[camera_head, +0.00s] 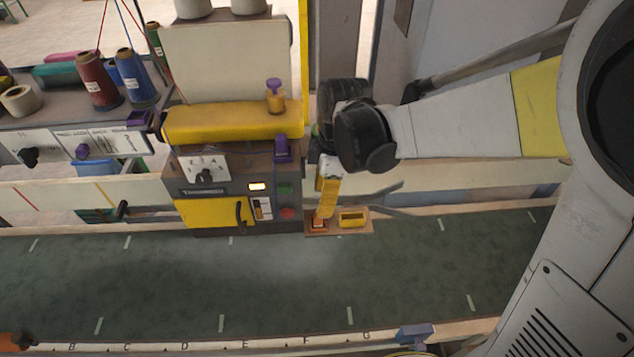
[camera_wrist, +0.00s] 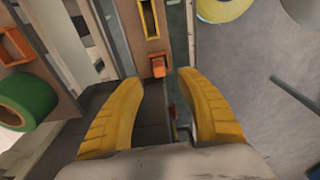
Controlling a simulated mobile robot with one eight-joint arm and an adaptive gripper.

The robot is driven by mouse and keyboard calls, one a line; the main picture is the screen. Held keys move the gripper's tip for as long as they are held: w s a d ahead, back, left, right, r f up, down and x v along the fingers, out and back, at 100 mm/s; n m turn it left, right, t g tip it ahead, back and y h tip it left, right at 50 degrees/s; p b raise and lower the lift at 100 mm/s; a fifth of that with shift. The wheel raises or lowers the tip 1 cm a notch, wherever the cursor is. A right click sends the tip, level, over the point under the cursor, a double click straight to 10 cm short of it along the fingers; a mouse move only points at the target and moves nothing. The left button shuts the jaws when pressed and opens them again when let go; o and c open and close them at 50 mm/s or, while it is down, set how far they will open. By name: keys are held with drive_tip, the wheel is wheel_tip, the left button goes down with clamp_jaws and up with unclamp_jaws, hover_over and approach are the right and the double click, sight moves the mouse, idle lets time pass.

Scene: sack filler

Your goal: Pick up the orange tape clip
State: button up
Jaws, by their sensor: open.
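A small orange block that looks like the tape clip (camera_wrist: 158,67) shows in the wrist view, just beyond the gap between my fingertips. In the head view the orange clip (camera_head: 318,225) sits at the left on a small brown panel (camera_head: 338,230) at the machine's lower right. My gripper (camera_wrist: 158,80) has two yellow fingers spread apart, with nothing between them. In the head view my gripper (camera_head: 325,213) hangs just above the clip and partly covers it. I cannot tell whether the fingertips touch the panel.
A yellow rectangular frame (camera_head: 352,219) sits beside the clip on the same panel. The grey and yellow machine (camera_head: 215,210) stands left of my gripper. An orange square frame (camera_wrist: 14,45) and a green roll (camera_wrist: 25,100) lie left in the wrist view. The green belt (camera_head: 270,280) in front is clear.

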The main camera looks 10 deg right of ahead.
sight(318, 219)
drive_tip(key=f+b, duration=0.1)
drive_tip(key=f, duration=0.4)
drive_tip(key=a+f+b, duration=0.1)
drive_tip(key=f, duration=0.1)
drive_tip(key=shift+w+f+b, duration=0.1)
drive_tip(key=shift+f+b, duration=0.15)
drive_tip(key=shift+b, duration=0.05)
drive_tip(key=shift+r, duration=0.1)
clamp_jaws()
